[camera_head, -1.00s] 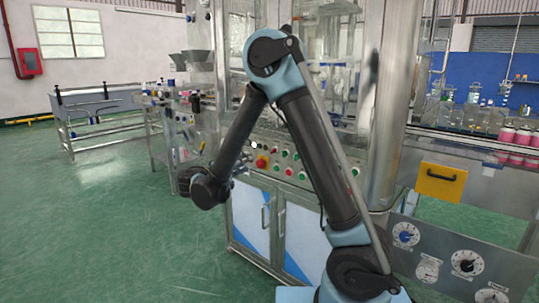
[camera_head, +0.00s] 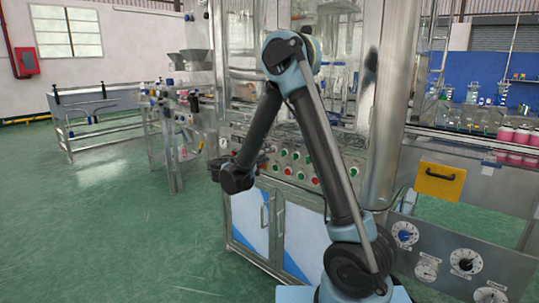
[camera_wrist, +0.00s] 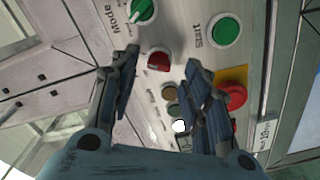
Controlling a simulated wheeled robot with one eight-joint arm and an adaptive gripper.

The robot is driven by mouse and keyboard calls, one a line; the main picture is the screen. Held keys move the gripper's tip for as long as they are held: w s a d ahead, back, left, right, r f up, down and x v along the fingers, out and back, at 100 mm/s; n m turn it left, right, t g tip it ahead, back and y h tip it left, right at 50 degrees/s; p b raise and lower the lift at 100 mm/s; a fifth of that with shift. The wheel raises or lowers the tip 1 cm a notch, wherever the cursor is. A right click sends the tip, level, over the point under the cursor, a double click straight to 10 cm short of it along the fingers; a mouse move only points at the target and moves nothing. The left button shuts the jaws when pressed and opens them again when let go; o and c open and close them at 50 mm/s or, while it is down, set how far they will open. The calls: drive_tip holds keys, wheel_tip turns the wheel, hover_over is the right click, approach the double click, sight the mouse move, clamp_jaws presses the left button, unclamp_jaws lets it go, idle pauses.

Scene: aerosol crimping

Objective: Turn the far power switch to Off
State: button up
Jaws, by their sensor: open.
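The control panel (camera_head: 290,160) on the machine front carries several red and green buttons and knobs. In the wrist view, a red knob (camera_wrist: 158,61) shows between the fingers of my gripper (camera_wrist: 160,70). I cannot read its label, so I cannot tell if it is the far power switch. My gripper is open and empty, facing the panel; contact is not clear. In the head view my gripper (camera_head: 221,165) is small and dark at the panel's left end.
In the wrist view, a green Mode knob (camera_wrist: 141,11), a green Start button (camera_wrist: 226,30) and a red emergency stop (camera_wrist: 236,95) on yellow surround the red knob. A white knob (camera_wrist: 180,126) lies below. Open green floor (camera_head: 120,230) is at left.

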drive_tip(key=shift+x, duration=1.45)
clamp_jaws()
drive_tip(key=shift+n, duration=0.4)
drive_tip(key=shift+a+n, duration=0.1)
drive_tip(key=shift+n, duration=4.6)
drive_tip(key=shift+f+n, duration=0.1)
drive_tip(key=shift+n, duration=0.9)
drive_tip(key=shift+s, duration=0.1)
